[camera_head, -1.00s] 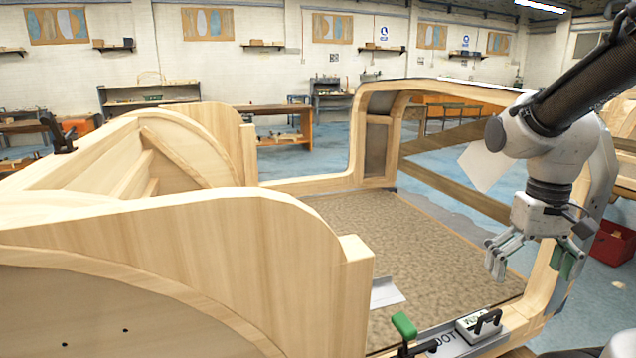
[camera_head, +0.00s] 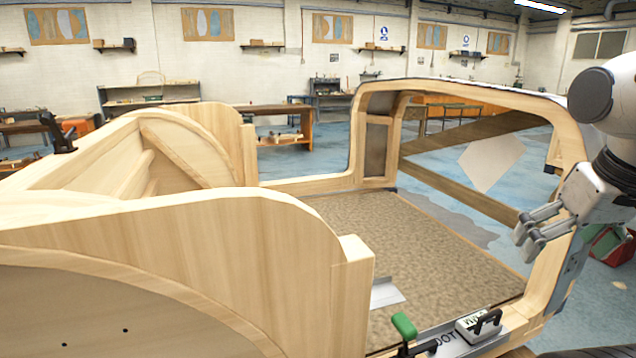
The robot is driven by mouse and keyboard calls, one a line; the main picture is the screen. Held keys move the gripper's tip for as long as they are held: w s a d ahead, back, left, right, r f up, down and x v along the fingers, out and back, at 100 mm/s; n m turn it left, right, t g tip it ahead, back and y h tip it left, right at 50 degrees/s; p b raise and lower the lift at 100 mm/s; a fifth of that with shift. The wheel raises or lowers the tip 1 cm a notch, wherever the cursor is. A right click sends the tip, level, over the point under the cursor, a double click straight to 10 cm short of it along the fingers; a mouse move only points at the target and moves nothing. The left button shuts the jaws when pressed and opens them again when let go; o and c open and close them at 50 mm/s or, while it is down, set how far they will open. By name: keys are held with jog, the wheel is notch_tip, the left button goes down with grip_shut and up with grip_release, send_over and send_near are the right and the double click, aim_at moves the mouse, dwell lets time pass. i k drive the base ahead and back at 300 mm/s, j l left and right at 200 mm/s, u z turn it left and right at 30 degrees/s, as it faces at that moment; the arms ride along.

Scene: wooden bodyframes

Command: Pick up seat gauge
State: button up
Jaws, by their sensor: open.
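I cannot tell for certain which thing is the seat gauge. A small grey block with a black handle (camera_head: 478,326) sits on the near sill at the bottom. A green-handled tool (camera_head: 404,325) stands just left of it. A flat silver angle piece (camera_head: 387,293) lies on the floor panel inside the frame, partly hidden by the wooden panel. My gripper (camera_head: 531,236) is at the right, in front of the frame's right post in the picture, above and right of these things. Its fingers are open and hold nothing visible.
The wooden body frame (camera_head: 352,140) arches around a brown floor panel (camera_head: 420,230). A tall curved wooden panel (camera_head: 200,250) fills the left foreground. A red box (camera_head: 612,245) is on the blue floor at right. Benches and shelves line the far wall.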

aim_at(474, 328)
jog(key=k+l, duration=0.2)
jog(key=l, duration=0.2)
jog(key=k+l+u, duration=0.1)
jog(key=l, duration=0.3)
jog(key=k+l, duration=0.25)
jog(key=l, duration=0.15)
jog(key=u, duration=0.05)
